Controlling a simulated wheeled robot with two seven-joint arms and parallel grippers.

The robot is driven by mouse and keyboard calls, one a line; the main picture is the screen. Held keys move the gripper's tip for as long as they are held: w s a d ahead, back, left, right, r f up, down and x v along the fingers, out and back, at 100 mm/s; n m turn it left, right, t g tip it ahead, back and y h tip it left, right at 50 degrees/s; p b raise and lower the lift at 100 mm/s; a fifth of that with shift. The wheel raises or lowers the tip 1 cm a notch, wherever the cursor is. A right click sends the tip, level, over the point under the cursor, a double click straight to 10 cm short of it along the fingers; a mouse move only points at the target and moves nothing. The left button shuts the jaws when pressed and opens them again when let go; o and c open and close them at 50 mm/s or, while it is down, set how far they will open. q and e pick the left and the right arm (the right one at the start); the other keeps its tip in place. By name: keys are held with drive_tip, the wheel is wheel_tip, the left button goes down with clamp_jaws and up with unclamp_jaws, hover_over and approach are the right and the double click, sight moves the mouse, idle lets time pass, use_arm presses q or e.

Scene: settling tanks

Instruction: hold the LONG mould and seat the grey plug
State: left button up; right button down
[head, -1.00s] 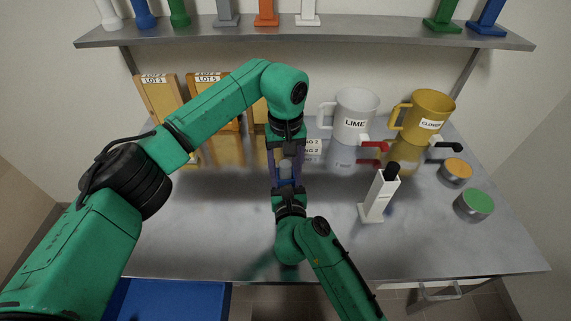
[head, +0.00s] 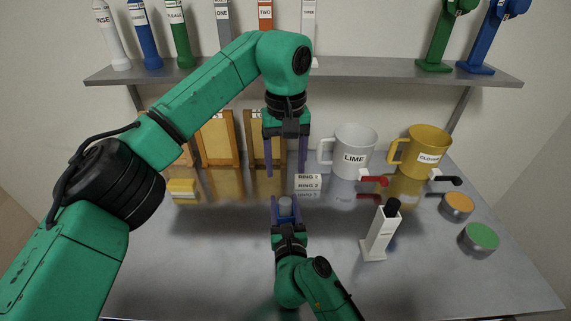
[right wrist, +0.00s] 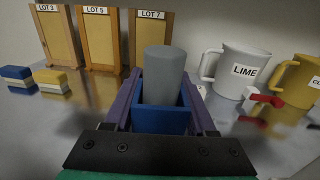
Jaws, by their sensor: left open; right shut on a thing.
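My right gripper (head: 286,208) is shut on a blue mould (right wrist: 160,121), which sits between its purple fingers above the table. A grey plug (right wrist: 165,74) stands upright in the mould's open top in the right wrist view, with much of its length above the rim. How deep it reaches inside is hidden. The plug also shows in the head view (head: 285,201). My left gripper (head: 285,170) is open and empty, pointing down directly above the plug and apart from it. I cannot read any LONG label on the mould.
A white LIME mug (head: 347,150), a yellow mug (head: 425,150) and a white stand with black top (head: 379,235) are to the right. Wooden LOT frames (right wrist: 97,40) lean at the back. A blue-and-white block (right wrist: 16,78) and yellow-and-white block (right wrist: 50,80) lie left.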

drive_tip(key=shift+c, duration=0.7)
unclamp_jaws()
drive_tip(key=s+d, duration=0.1)
drive_tip(key=s, duration=1.1)
drive_tip(key=shift+w+d+f, duration=0.1)
